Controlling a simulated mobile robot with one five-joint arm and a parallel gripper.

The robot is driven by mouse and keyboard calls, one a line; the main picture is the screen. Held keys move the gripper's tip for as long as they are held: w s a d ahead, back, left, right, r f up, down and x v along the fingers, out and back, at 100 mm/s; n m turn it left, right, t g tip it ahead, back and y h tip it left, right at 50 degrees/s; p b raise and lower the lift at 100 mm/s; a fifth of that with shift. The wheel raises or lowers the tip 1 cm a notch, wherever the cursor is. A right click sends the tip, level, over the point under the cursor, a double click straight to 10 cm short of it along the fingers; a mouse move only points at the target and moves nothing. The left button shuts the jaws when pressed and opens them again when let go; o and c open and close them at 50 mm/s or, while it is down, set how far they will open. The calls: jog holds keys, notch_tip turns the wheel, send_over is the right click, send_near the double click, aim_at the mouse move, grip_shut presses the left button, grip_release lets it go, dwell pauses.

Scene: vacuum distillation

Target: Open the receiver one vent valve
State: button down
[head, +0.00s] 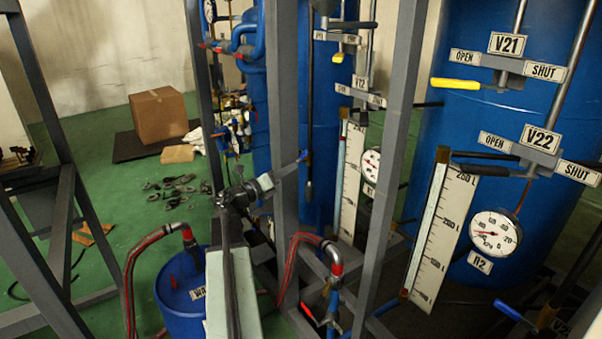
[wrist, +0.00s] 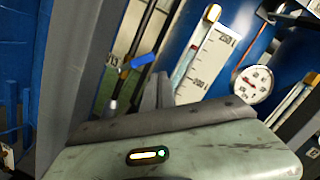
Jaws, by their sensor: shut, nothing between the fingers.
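My gripper (head: 266,181) is shut and empty at the grey frame post in the head view. In the wrist view its fingers (wrist: 158,90) point up, close together. A blue-ended lever (head: 303,157) shows just beyond the gripper; in the wrist view a blue handle (wrist: 140,70) lies left of the fingertips, by a label partly reading 13 (wrist: 113,65). Contact cannot be told. Receiver one, labelled R1 (head: 368,191), stands behind with a gauge (head: 371,160) and level scale (head: 351,175). The V12 label (head: 360,82) is above. No label legibly names the vent valve.
Grey frame posts (head: 392,150) stand close to my arm. Receiver two, R2 (head: 479,261), with valves V21 (head: 506,44) and V22 (head: 541,139), is right. A blue drum (head: 181,287) with red-marked hoses stands lower left. Green floor behind holds a cardboard box (head: 159,115).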

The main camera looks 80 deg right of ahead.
aim_at(304, 153)
jog(key=a+f+n+h+b, duration=0.1)
jog(key=a+f+n+b, duration=0.1)
jog(key=a+f+b, duration=0.3)
jog(key=s+d+r+p, duration=0.1)
jog(key=d+r+p, duration=0.1)
jog(key=d, duration=0.3)
jog(key=s+d+r+p, duration=0.2)
jog(key=d+p, duration=0.1)
jog(key=d, duration=0.3)
jog(key=shift+d+t, duration=0.2)
jog(key=shift+t, duration=0.1)
jog(key=shift+w+d+r+p, duration=0.1)
jog(key=shift+d+r+p, duration=0.05)
jog(key=shift+r+p, duration=0.4)
jog(key=shift+w+d+r+p, duration=0.35)
jog(key=shift+r+p, duration=0.25)
jog(key=shift+p, duration=0.1)
jog(key=shift+w+d+r+p, duration=0.5)
jog(key=shift+d+r+p, duration=0.05)
jog(key=shift+p, duration=0.05)
